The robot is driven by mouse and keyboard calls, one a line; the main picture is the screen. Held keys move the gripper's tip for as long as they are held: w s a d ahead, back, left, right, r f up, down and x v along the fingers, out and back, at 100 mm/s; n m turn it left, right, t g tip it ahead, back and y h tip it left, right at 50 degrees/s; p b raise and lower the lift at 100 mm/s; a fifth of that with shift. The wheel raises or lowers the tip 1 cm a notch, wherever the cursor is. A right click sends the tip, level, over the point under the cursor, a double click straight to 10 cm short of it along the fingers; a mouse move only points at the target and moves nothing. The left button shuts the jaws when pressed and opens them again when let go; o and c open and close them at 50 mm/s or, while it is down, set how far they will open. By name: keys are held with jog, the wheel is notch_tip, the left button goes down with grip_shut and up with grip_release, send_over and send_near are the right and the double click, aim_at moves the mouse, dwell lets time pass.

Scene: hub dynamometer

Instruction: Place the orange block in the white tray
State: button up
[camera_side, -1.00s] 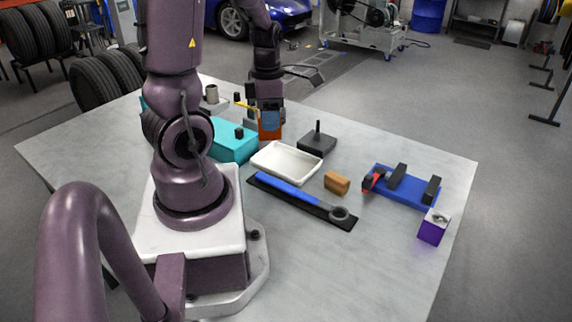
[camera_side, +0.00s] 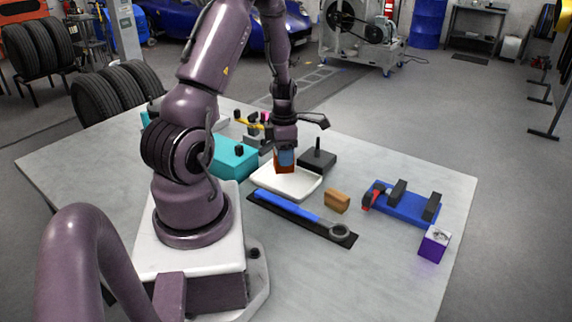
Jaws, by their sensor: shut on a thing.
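My gripper (camera_side: 285,150) is shut on the orange block (camera_side: 279,168), whose lower part and left edge show below and beside the fingers. The white tray (camera_side: 274,185) lies on the table below. The block is over the back part of the tray and seems to be held just above its floor. I cannot tell whether it touches the tray. The fingers hide much of the block, and the block hides part of the tray's far rim.
A teal box (camera_side: 231,160) stands left of the tray and a black block with a post (camera_side: 318,160) stands to its right. A blue wrench (camera_side: 290,206) on a black mat lies in front. A brown block (camera_side: 337,201), a blue fixture (camera_side: 405,204) and a purple cube (camera_side: 433,245) are farther right.

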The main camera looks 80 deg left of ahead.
jog(key=shift+w+a+f, duration=0.25)
jog(key=shift+a+f, duration=0.15)
jog(key=shift+f, duration=0.15)
jog(key=shift+w+a+f, duration=0.15)
jog(key=shift+f, duration=1.6)
jog(key=shift+f, duration=0.15)
jog(key=o, duration=0.9)
